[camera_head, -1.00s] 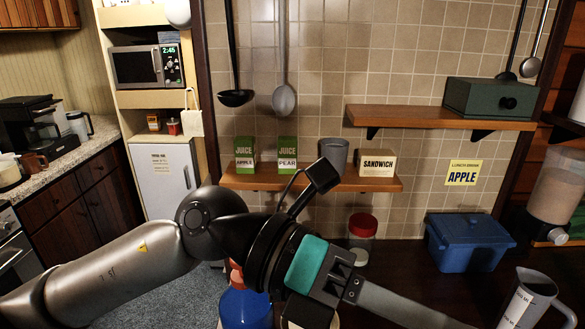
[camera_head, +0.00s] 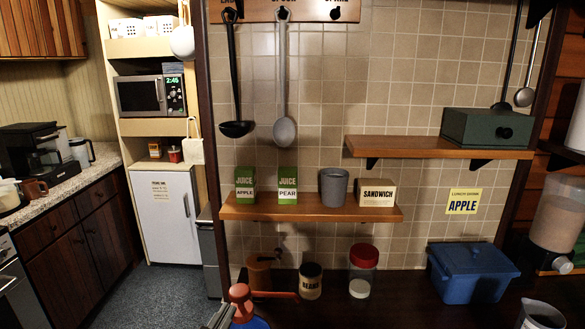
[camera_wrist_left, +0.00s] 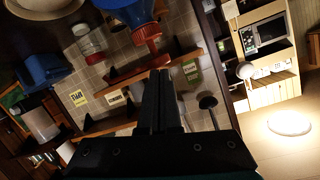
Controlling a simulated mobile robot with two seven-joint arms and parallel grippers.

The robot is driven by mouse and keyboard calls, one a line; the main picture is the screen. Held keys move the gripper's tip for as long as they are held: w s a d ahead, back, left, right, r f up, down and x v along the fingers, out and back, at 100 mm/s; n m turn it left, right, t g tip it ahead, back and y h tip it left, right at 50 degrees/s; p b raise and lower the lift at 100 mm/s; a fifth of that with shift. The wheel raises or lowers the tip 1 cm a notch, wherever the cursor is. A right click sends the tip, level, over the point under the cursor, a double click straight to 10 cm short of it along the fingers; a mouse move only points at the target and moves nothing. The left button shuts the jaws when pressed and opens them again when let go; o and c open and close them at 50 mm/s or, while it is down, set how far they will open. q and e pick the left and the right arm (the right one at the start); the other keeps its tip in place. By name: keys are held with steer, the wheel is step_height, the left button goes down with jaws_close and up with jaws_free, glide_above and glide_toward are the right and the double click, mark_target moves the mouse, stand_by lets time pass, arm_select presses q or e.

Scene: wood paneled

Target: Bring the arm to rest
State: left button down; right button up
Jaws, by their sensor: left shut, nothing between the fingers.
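My left gripper (camera_wrist_left: 161,75) is shut and empty, with its two dark fingers together in the left wrist view. In the head view only a small grey part of my left gripper (camera_head: 221,315) shows at the bottom edge, just left of a blue bottle with a red top (camera_head: 242,305). The bottle also shows at the top of the left wrist view (camera_wrist_left: 128,14), apart from the fingers as far as I can tell. The rest of the left arm is out of the head view. My right gripper is not in view.
A brown grinder (camera_head: 260,272), a beans jar (camera_head: 310,281), a red-lidded jar (camera_head: 363,270) and a blue box (camera_head: 472,273) stand on the dark counter. Above, a wooden shelf (camera_head: 320,211) holds juice cartons, a grey cup and a sandwich box. A jug (camera_head: 541,314) stands at lower right.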

arm_select(q)
steer(key=s+a+f+n+g+y, duration=0.1)
steer(key=s+a+f+n+g, duration=0.15)
steer(key=s+f+g, duration=0.55)
steer(key=s+a+f+n+g, duration=0.1)
steer(key=s+a+f+g, duration=0.2)
steer(key=s+f, duration=0.9)
step_height(320, 180, down, 24)
steer(key=s+f+g+b, duration=0.1)
steer(key=s+b, duration=0.1)
steer(key=b, duration=0.4)
steer(key=s+a+f+g+b, duration=0.1)
steer(key=s+f+b, duration=0.2)
steer(key=s+f, duration=0.5)
steer(key=s+a+f+b, duration=0.1)
steer(key=s+f+b, duration=0.2)
steer(key=s+f, duration=0.4)
step_height(320, 180, down, 6)
steer(key=shift+s+a+f+m+g+y, duration=0.1)
steer(key=shift+s+a+m+g+y, duration=0.2)
steer(key=shift+s+m+g, duration=0.1)
